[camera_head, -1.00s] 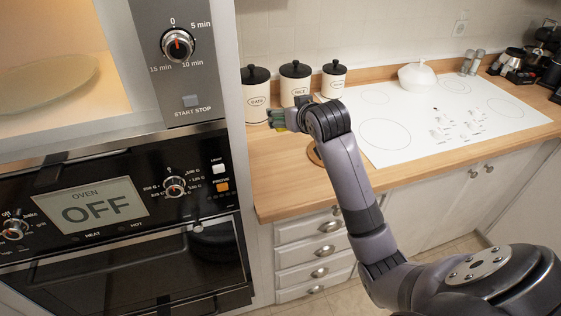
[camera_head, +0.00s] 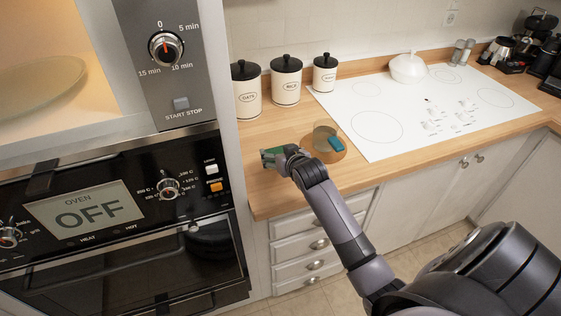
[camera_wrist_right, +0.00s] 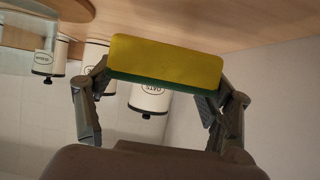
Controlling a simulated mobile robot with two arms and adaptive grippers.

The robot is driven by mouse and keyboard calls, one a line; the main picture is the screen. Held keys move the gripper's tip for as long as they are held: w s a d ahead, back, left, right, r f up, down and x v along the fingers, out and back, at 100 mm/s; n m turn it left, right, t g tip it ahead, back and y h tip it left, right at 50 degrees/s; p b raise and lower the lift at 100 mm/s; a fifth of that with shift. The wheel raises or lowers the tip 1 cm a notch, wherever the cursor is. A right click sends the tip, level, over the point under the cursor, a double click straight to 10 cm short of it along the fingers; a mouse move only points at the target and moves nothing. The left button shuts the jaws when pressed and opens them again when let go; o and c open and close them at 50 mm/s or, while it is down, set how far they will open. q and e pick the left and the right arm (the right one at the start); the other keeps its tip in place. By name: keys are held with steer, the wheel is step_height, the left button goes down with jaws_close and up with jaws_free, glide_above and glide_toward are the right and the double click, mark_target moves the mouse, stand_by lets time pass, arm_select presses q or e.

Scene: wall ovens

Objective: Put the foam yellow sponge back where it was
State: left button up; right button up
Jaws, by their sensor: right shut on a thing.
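The yellow foam sponge (camera_wrist_right: 165,60), with a green layer along one side, is held between the two fingers of my right gripper (camera_wrist_right: 160,80) in the right wrist view. In the head view my right gripper (camera_head: 272,156) is above the wooden counter, near its left end by the oven column. Only a green bit of the sponge (camera_head: 270,152) shows there. My left gripper is not in view.
A round wooden board (camera_head: 336,153) holds a cup (camera_head: 323,137) and a blue item (camera_head: 336,144), right of my gripper. Several lidded canisters (camera_head: 287,84) stand along the wall. A white cooktop (camera_head: 400,120) lies to the right. Counter (camera_head: 275,190) in front is bare.

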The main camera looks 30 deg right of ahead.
steer(key=shift+f, duration=1.9)
steer(key=shift+f, duration=0.2)
steer(key=o, duration=1)
steer(key=shift+r, duration=0.1)
steer(key=shift+s+r, duration=0.1)
steer(key=shift+r, duration=0.05)
steer(key=b+v, duration=0.1)
steer(key=v, duration=1.1)
